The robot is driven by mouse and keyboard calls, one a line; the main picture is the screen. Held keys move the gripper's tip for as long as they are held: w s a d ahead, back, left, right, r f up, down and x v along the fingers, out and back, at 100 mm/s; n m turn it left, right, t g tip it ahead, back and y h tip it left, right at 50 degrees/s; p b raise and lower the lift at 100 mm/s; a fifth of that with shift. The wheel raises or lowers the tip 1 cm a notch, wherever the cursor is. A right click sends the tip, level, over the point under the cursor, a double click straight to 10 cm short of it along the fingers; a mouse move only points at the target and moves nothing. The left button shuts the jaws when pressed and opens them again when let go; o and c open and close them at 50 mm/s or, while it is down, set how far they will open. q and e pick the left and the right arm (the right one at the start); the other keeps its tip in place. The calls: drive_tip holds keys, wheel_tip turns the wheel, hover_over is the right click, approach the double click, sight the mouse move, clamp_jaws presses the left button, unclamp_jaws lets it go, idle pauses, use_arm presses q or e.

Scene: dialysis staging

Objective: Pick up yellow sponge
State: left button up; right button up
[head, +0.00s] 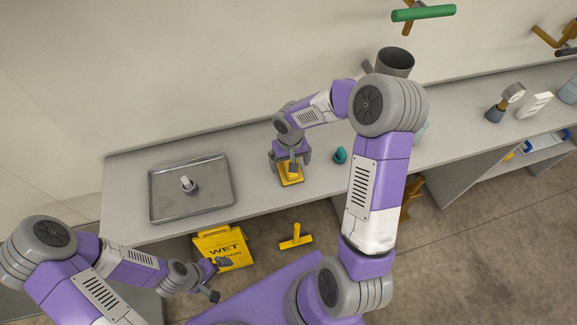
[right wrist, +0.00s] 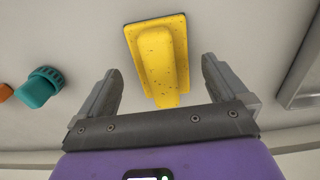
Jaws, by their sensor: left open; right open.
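The yellow sponge (head: 291,179) lies on the grey counter in the head view, right of the metal tray. In the right wrist view the sponge (right wrist: 158,50) shows as a flat speckled slab with a narrower raised part along its middle. My right gripper (head: 290,163) is open above the sponge. In the right wrist view its fingers (right wrist: 161,75) stand on either side of the sponge's near end, with gaps on both sides. My left gripper (head: 218,279) is open and empty, low in front of the counter near the yellow wet-floor sign.
A metal tray (head: 160,207) with a small whitish item stands left of the sponge. A teal knob-like thing (head: 340,155) sits close on its right. A yellow wet-floor sign (head: 222,246) stands in front of the counter. A grey cylinder (head: 396,61) is at the back.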

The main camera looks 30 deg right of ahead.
wheel_tip(320, 180, down, 3)
drive_tip(key=shift+r, duration=0.15)
drive_tip(key=c, duration=1.1)
wheel_tip(320, 180, up, 10)
drive_tip(key=shift+r+p, duration=0.1)
drive_tip(key=shift+p, duration=0.45)
